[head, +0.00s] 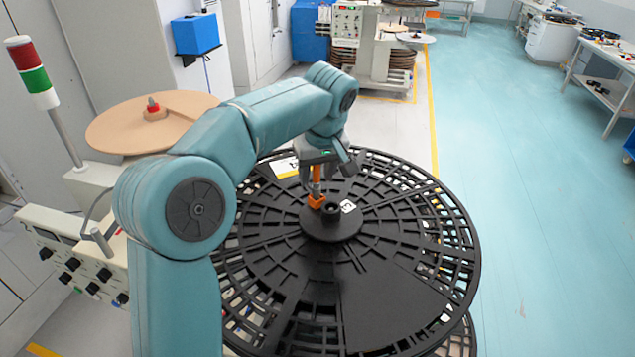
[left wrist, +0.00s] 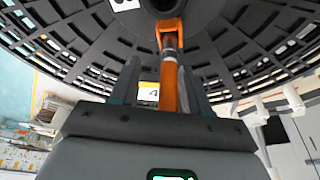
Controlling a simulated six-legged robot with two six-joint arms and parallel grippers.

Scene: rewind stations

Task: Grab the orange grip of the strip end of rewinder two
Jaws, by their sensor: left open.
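An orange grip (head: 316,201) stands by the hub of a large black slotted reel (head: 395,305). In the left wrist view the orange grip (left wrist: 169,88) is a bar with a forked end near the reel's hub. My left gripper (head: 325,170) points down over the reel, close to the hub. In the left wrist view its two fingers (left wrist: 162,80) stand apart, with the orange bar between them, nearer the right finger. Whether either finger touches the bar cannot be told. The strip end is not clearly visible. My right gripper is not in view.
A tan disc (head: 120,128) with a red knob lies at left, near a red-green signal lamp (head: 32,72) and a control panel (head: 70,262). Another machine (head: 372,50) stands behind. The teal floor (head: 530,200) at right is clear.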

